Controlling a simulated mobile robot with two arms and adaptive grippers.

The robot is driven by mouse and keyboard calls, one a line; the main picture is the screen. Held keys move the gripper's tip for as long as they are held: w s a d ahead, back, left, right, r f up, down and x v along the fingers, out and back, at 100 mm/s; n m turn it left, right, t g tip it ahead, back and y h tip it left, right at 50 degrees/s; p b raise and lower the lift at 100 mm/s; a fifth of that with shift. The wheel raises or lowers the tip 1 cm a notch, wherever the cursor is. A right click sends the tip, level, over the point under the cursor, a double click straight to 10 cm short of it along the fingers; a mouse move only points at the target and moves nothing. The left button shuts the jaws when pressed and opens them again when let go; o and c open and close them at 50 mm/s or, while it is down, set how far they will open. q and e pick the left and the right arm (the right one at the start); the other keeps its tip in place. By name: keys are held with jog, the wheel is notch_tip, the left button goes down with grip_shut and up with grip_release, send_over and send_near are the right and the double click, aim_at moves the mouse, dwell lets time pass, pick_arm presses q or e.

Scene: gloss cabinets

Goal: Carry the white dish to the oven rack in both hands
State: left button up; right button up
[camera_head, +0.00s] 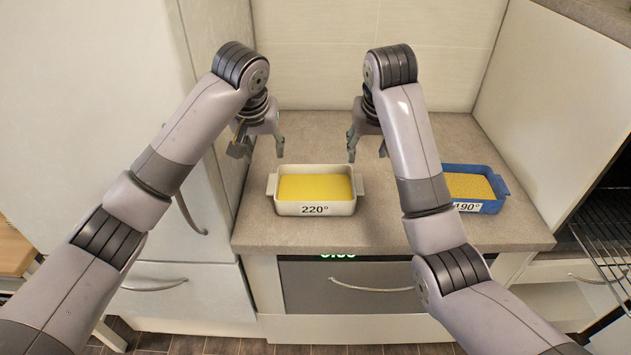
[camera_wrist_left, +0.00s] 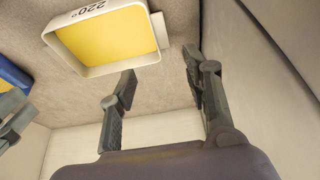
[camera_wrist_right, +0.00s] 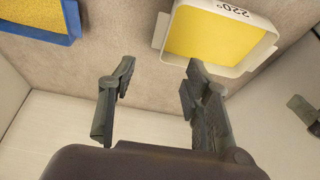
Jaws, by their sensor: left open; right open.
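The white dish (camera_head: 314,208) has a yellow filling, a "220°" label on its front and a handle at each end. It stands on the grey counter. My left gripper (camera_head: 266,150) is open and empty, above and behind the dish's left end. My right gripper (camera_head: 366,152) is open and empty, above and behind its right end. The dish shows in the left wrist view (camera_wrist_left: 148,62) and the right wrist view (camera_wrist_right: 172,60), apart from the fingers. The oven rack (camera_head: 606,228) shows as dark wire bars at the right edge, partly cut off.
A blue dish (camera_head: 482,206) labelled "190°" stands to the right, partly hidden behind my right arm. The counter (camera_head: 262,236) is bounded by a tall cabinet on the left and a panel (camera_head: 560,110) on the right. A drawer with a display is below.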

aim_at(272, 182)
pick_arm(q)
jog(key=x, duration=1.6)
jog(key=shift+f, duration=0.45)
pick_arm(e)
jog(key=x, duration=1.7)
jog(key=shift+s, duration=0.2)
pick_arm(q)
jog(key=shift+c, duration=0.2)
pick_arm(e)
jog(key=shift+c, duration=0.2)
pick_arm(q)
jog(key=shift+a, duration=0.1)
grip_shut()
pick_arm(e)
grip_shut()
pick_arm(q)
jog(key=shift+w+r, duration=0.1)
jog(key=shift+r, duration=0.05)
pick_arm(e)
jog(key=shift+w+r, duration=0.1)
jog(key=shift+r, duration=0.05)
